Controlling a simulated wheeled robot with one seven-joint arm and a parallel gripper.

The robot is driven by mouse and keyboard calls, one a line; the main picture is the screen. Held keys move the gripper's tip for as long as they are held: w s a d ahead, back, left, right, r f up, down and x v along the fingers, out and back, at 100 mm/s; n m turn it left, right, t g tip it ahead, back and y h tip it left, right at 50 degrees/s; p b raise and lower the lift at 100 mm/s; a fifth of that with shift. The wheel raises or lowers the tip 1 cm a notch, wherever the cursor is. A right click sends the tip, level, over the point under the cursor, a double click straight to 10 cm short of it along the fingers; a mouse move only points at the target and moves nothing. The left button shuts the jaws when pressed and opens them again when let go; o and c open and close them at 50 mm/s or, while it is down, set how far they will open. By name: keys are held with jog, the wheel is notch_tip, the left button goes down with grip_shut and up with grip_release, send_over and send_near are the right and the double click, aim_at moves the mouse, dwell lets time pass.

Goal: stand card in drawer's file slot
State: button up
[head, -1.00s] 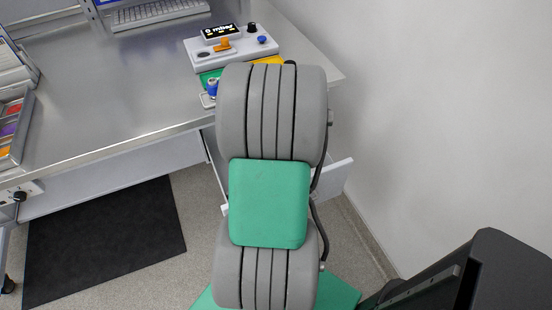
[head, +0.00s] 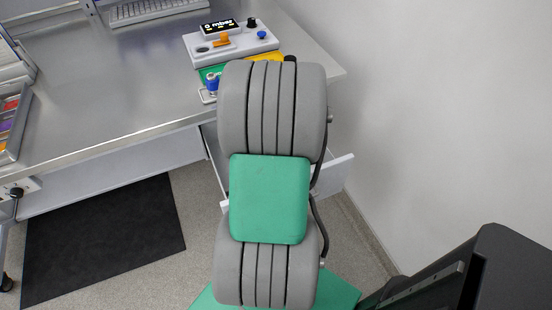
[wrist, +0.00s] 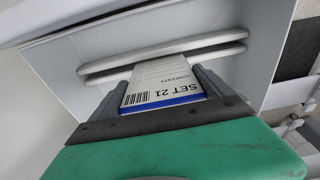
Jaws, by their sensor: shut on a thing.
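In the wrist view my gripper (wrist: 163,92) is shut on a white card (wrist: 160,80) with a blue band, a barcode and the print "SET 21". The card points away from me into the open drawer (wrist: 255,60). Two pale parallel bars form the file slot (wrist: 200,45) there. The card's far end overlaps the nearer bar and reaches the gap between the bars; I cannot tell how deep it sits. In the head view my arm hides the gripper and card, and only part of the open drawer (head: 336,174) shows.
A steel bench (head: 110,95) stands above the drawer, with a control box (head: 235,45) near its right end and a keyboard (head: 158,10) at the back. A white wall (head: 430,120) is close on the right. A black mat (head: 105,240) lies on the floor.

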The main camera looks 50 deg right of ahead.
jog(key=shift+f+b, duration=0.75)
jog(key=shift+f, duration=0.4)
jog(key=o, duration=1)
jog(key=shift+r+p, duration=3.55)
jog(key=shift+r, duration=1)
